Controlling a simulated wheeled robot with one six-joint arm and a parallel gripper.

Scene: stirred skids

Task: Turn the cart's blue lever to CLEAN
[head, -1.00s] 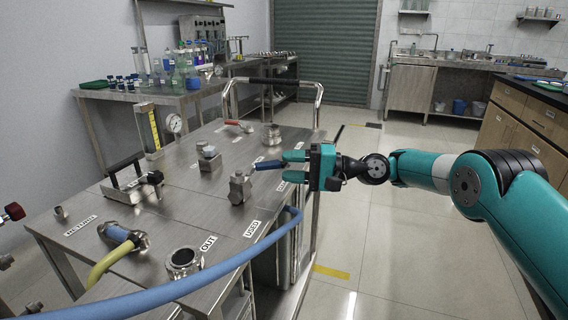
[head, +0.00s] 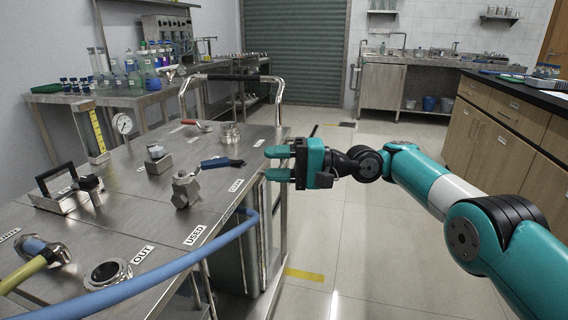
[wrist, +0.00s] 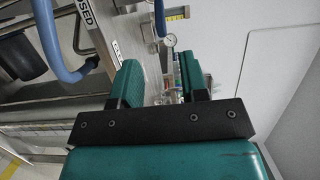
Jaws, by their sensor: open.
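The blue lever (head: 218,162) sits on a metal valve (head: 185,190) on the cart's steel top (head: 125,208). Its handle points right, towards the cart's right edge and my gripper. A small label (head: 236,185), apparently CLEAN, lies on the edge just in front of the handle's end. The USED label (head: 195,235) lies nearer, in front of the valve. My gripper (head: 271,163) is open and empty, right of the handle's end with a gap between. In the wrist view its fingers (wrist: 160,80) are apart; a blue strip (wrist: 160,18), likely the lever, shows beyond them.
A blue hose (head: 165,272) arcs across the front and over the cart's right edge. The floor right of the cart is open.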

